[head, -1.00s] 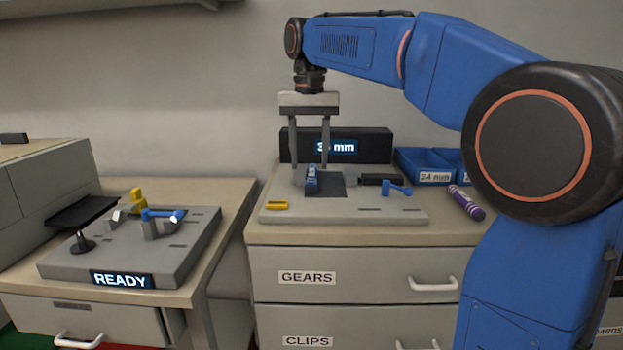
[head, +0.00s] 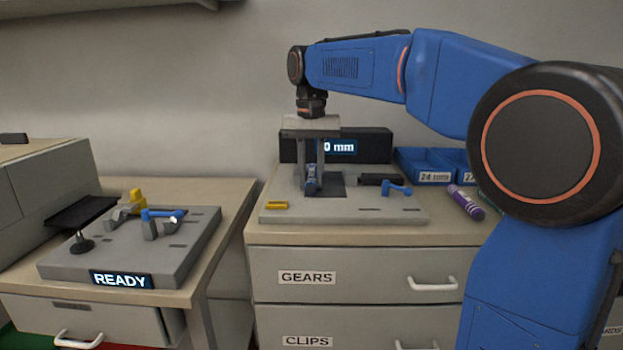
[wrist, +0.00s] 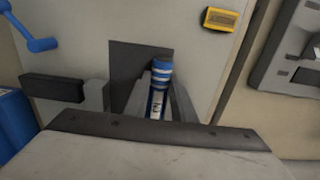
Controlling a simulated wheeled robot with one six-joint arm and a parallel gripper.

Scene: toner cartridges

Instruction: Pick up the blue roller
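The blue roller (head: 312,181), with white bands and a white label, stands over a dark square on the grey fixture plate (head: 385,212). My gripper (head: 312,187) is down around it, one finger on each side. In the wrist view the roller (wrist: 160,88) sits between the two fingers (wrist: 160,100), which look closed against its sides. Its lower part is hidden between the fingers and by the gripper body. It looks still down at the plate; a lift is not visible.
A dark block with a partly hidden "0 mm" display (head: 338,147) stands behind. A blue crank (head: 397,188) and yellow piece (head: 276,205) are on the plate. A purple roller (head: 466,202) and blue bins (head: 430,165) are at right. A "READY" fixture (head: 122,280) stands at left.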

